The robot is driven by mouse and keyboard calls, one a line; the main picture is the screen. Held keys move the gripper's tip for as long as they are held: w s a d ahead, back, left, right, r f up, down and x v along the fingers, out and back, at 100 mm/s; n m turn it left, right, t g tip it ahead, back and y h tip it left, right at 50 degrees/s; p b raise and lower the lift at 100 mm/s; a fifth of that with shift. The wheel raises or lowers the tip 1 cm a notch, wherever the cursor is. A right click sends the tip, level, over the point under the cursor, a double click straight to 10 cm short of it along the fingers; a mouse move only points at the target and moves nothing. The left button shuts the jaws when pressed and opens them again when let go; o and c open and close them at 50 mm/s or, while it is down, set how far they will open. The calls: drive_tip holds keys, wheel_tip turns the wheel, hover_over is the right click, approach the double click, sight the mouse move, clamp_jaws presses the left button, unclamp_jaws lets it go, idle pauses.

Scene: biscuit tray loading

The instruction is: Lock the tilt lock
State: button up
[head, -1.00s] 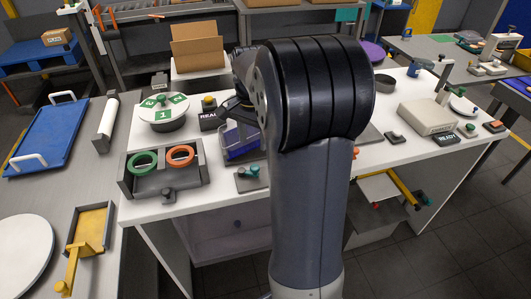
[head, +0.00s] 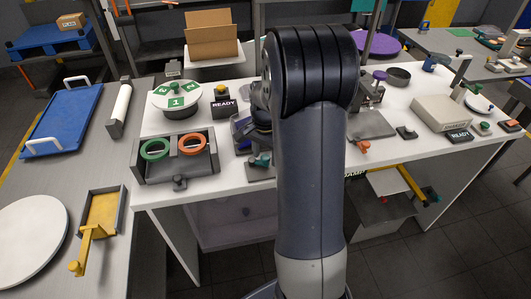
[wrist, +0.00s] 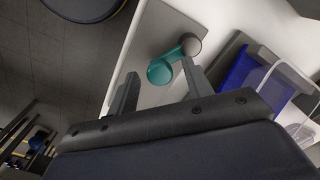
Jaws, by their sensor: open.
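A teal-handled lever (wrist: 168,66) with a round grey pivot lies on a light grey plate (wrist: 150,40) in the wrist view; I take it for the tilt lock, though no label shows. My gripper (wrist: 160,80) is open, with one finger on each side of the teal knob. Nothing is held, and I cannot tell whether the fingers touch it. In the head view the teal lever (head: 262,160) shows just left of my arm, at the table's front. My gripper is mostly hidden there behind my arm.
A blue bin (wrist: 250,84) stands right beside the plate. In the head view, a grey holder (head: 150,173) with green and orange rings sits to the left, and a grey plate with an orange lever (head: 362,147) to the right.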

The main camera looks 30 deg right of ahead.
drive_tip(key=shift+c, duration=0.5)
drive_tip(key=c, duration=0.9)
drive_tip(key=shift+w+d+n, duration=0.25)
drive_tip(key=shift+w+n, duration=0.1)
drive_tip(key=shift+n, duration=0.75)
drive_tip(key=shift+w+d+n, duration=0.25)
drive_tip(key=shift+w+n, duration=0.05)
drive_tip(key=shift+n, duration=0.8)
drive_tip(key=o, duration=1)
drive_tip(key=shift+r, duration=0.1)
wheel_tip(320, 180, up, 11)
drive_tip(key=b, duration=0.1)
